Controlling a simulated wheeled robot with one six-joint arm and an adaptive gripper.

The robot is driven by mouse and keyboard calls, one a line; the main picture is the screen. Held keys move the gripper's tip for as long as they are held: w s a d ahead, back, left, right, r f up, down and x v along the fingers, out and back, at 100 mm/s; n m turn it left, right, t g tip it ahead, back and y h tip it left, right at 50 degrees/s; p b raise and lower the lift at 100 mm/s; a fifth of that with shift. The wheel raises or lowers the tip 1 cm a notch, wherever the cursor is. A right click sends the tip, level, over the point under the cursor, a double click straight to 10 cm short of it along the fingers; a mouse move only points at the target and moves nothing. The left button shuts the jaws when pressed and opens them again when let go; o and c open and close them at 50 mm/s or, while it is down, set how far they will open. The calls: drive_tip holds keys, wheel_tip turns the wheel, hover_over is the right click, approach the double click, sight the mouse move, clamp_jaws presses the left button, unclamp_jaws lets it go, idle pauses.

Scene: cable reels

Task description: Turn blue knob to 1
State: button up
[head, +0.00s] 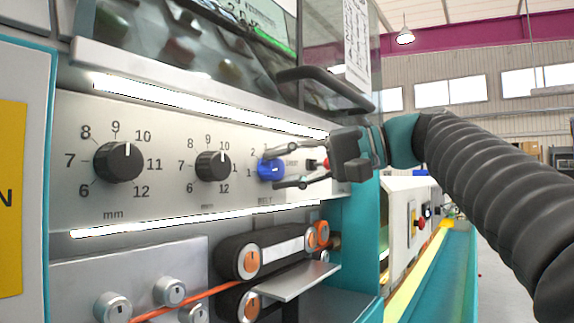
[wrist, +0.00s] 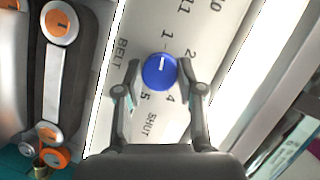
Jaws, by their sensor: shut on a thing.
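The blue knob (head: 266,172) sits on the pale control panel, right of two black knobs. It also shows in the wrist view (wrist: 157,77), with a short white line running nearly up the picture, roughly toward the printed 1. I cannot tell whether it lines up exactly with the 1. The 2 is at upper right, and 4 and 5 lie below the knob. My gripper (wrist: 160,72) is shut on the blue knob, with a finger on either side. In the head view my gripper (head: 282,168) reaches in from the right.
Two black knobs, the left (head: 118,162) and the middle (head: 213,166), share the panel. Orange-centred belt rollers (head: 249,262) and a metal plate (head: 297,281) stick out below. A dark handle (head: 325,82) projects above my gripper. A red button (head: 326,164) is partly hidden behind it.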

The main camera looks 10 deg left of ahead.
drive_tip(key=shift+s, duration=0.1)
idle(0.3)
drive_tip(key=o, duration=1.1)
drive_tip(key=shift+a, duration=0.15)
drive_tip(key=shift+o, duration=0.2)
drive_tip(key=shift+d+r, duration=0.1)
drive_tip(key=shift+d, duration=0.4)
drive_tip(key=d+r, duration=0.2)
drive_tip(key=d, duration=0.9)
drive_tip(key=shift+s, duration=0.15)
